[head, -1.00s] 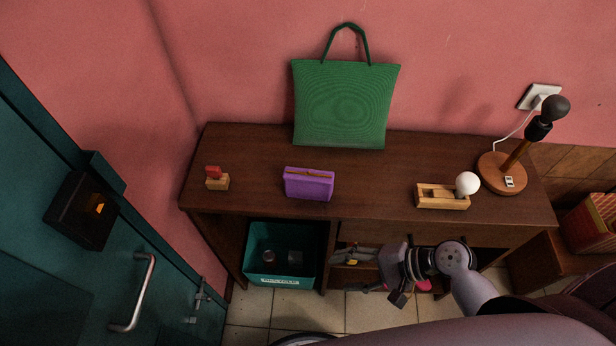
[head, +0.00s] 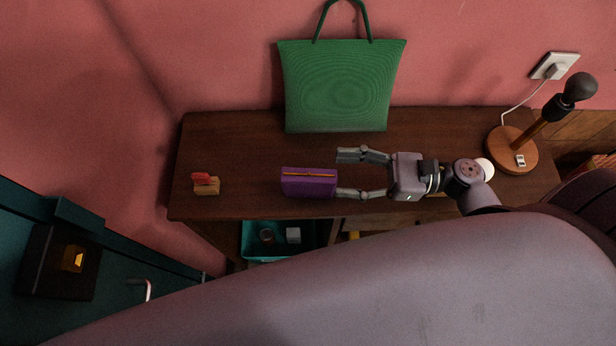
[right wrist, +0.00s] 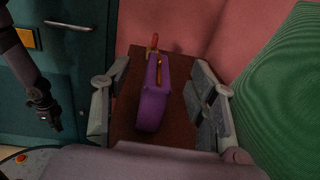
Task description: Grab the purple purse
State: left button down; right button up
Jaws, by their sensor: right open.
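The purple purse (head: 309,184) stands on the dark wooden shelf top, with a thin gold clasp along its upper edge. My right gripper (head: 348,174) is open at the purse's right end, its fingers pointing left. In the head view the near finger's tip is close to the purse's right front corner, and the far finger is behind and to the right of it. In the right wrist view the purse (right wrist: 154,95) shows between the spread fingers (right wrist: 160,105); I cannot tell whether either touches it. My left gripper is not in the head view; an arm with a dark gripper (right wrist: 45,112) shows at left in the wrist view.
A green bag (head: 345,88) leans on the wall behind. A small red and wooden object (head: 206,184) stands left of the purse. A lamp (head: 513,150) stands at the right end. A teal bin (head: 256,245) sits below. The shelf top (head: 235,150) is clear around the purse.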

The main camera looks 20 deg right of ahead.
aim_at(311, 175)
notch_tip(311, 175, down, 3)
jog(key=shift+w+f, duration=0.1)
jog(key=shift+w+a, duration=0.25)
jog(key=shift+a, duration=0.2)
jog(key=shift+w+a, duration=0.1)
jog(key=shift+a, duration=0.1)
jog(key=shift+r+p+x, duration=0.2)
jog(key=shift+p+x, duration=0.3)
jog(key=shift+x, duration=0.5)
jog(key=x, duration=0.3)
jog(key=shift+w+a+f+p, duration=0.1)
jog(key=shift+a+p, duration=0.2)
jog(key=shift+p, duration=0.1)
jog(key=shift+a, duration=0.25)
jog(key=shift+c, duration=0.2)
pick_arm(q)
jog(key=shift+s+r, duration=0.2)
jog(key=shift+r, duration=0.65)
pick_arm(e)
grip_shut()
